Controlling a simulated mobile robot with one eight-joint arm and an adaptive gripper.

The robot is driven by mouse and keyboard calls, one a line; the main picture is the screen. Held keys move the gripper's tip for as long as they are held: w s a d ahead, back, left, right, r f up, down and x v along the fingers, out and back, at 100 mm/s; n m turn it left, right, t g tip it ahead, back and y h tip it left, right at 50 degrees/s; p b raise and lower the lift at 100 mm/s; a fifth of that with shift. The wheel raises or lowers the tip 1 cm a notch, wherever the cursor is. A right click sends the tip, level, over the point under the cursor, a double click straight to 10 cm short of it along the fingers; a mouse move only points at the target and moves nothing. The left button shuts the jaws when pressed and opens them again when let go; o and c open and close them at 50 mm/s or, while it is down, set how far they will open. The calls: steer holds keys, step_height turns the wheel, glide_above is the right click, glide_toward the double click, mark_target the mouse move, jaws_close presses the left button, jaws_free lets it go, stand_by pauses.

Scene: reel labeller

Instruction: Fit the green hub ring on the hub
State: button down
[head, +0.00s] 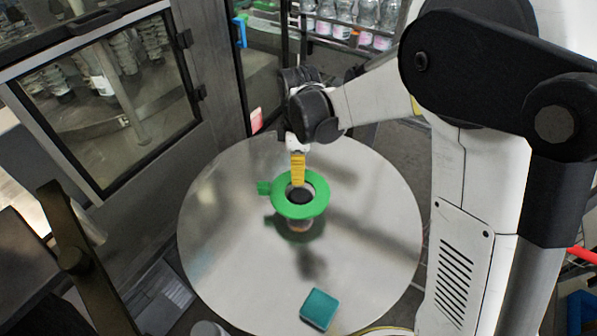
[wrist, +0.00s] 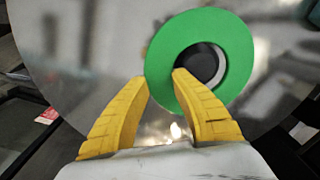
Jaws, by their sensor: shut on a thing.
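The green hub ring (head: 312,207) is a flat ring with a small tab at its left. It lies over the hub (head: 300,224), a short post on the round metal table, whose dark top shows through the hole. In the wrist view the ring (wrist: 232,50) surrounds a dark round hub top (wrist: 200,62), with a pale crescent at the right of the hole. My gripper (head: 298,180) has yellow fingers; in the wrist view (wrist: 161,80) one fingertip is inside the hole and the other outside the rim, shut on the ring. I cannot tell whether the ring touches the hub.
The round metal table (head: 385,215) is mostly clear. A teal block (head: 319,309) lies near its front edge. A glass-doored machine cabinet (head: 110,95) stands at the left, and bottles (head: 345,15) stand behind.

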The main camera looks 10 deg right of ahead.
steer(key=shift+f, duration=0.15)
steer(key=shift+f+b, duration=0.35)
steer(key=shift+b, duration=0.1)
steer(key=shift+s+r, duration=0.1)
steer(key=shift+r, duration=0.1)
steer(key=shift+s+a+r, duration=0.1)
steer(key=shift+a+r, duration=0.05)
steer(key=shift+f, duration=0.25)
steer(key=shift+r, duration=0.1)
